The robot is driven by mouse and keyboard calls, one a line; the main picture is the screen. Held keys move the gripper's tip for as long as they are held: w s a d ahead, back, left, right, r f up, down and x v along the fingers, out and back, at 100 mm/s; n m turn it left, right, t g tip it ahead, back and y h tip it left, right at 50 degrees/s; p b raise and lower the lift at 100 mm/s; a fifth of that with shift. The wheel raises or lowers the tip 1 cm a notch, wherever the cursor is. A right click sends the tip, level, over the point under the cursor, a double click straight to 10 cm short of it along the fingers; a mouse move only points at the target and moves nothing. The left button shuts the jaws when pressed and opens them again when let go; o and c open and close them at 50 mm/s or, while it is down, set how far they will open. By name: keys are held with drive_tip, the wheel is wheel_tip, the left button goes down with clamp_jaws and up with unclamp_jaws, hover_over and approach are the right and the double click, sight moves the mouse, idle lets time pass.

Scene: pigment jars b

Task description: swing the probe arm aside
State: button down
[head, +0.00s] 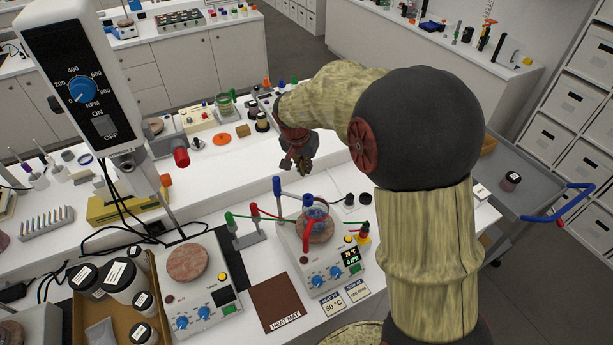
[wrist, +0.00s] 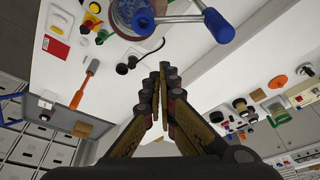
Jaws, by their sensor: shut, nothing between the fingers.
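The probe arm (head: 291,197) appears to be the pale bar with blue ends over the hotplate (head: 330,262). One blue end stands at the left; the other is above a glass beaker (head: 320,212). In the wrist view, the probe arm (wrist: 181,19) runs from the beaker (wrist: 122,14) to a blue knob (wrist: 220,27) at the upper right. My gripper (head: 297,168) is above and behind the hotplate, apart from the arm. In the wrist view, my gripper's fingers (wrist: 165,72) meet at the tips, empty. The lower end of the probe is hard to make out.
A red-and-green clamp stand (head: 255,213) is left of the beaker. A second hotplate (head: 197,300) and a heat mat (head: 283,303) are nearer. Small black jars (head: 349,200) stand right of the beaker. A grey cart (head: 530,190) is at the right.

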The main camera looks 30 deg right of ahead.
wheel_tip(320, 180, down, 8)
drive_tip(key=p, duration=0.2)
drive_tip(key=shift+s+a, duration=0.35)
drive_tip(key=shift+a, duration=0.05)
drive_tip(key=shift+s+a+f, duration=0.1)
idle(0.3)
drive_tip(key=shift+s+a+m+b, duration=0.1)
drive_tip(key=shift+s+m+b, duration=0.1)
drive_tip(key=shift+m+b, duration=0.3)
